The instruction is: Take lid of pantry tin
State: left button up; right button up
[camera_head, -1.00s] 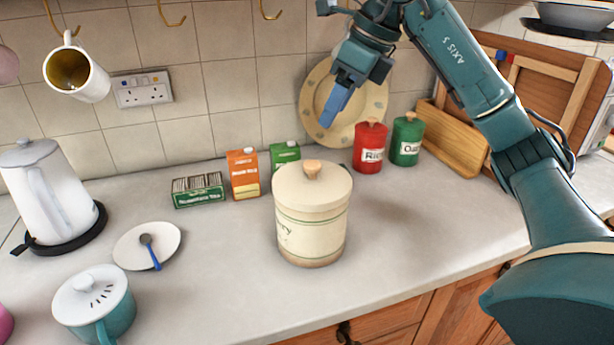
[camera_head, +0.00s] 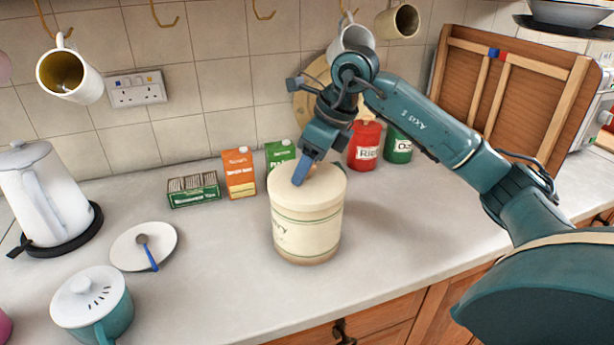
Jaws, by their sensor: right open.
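The pantry tin (camera_head: 308,231) is a cream cylinder with green bands and dark lettering, standing upright on the worktop. Its cream lid (camera_head: 327,185) sits on top of it. The lid's wooden knob, seen a moment ago, is mostly hidden behind my right gripper. My right gripper (camera_head: 300,178) points down at the middle of the lid, its blue fingers at the knob. It is open; whether the fingers touch the knob I cannot tell. My left gripper is not in view.
Orange (camera_head: 239,174) and green (camera_head: 279,154) cartons and a tea box (camera_head: 194,190) stand behind the tin. Red (camera_head: 364,147) and green (camera_head: 397,147) canisters stand behind right. A plate with a spoon (camera_head: 130,247) lies left. Mugs hang above. The worktop before the tin is clear.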

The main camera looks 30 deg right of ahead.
jog(key=shift+c, duration=0.3)
jog(key=c, duration=1)
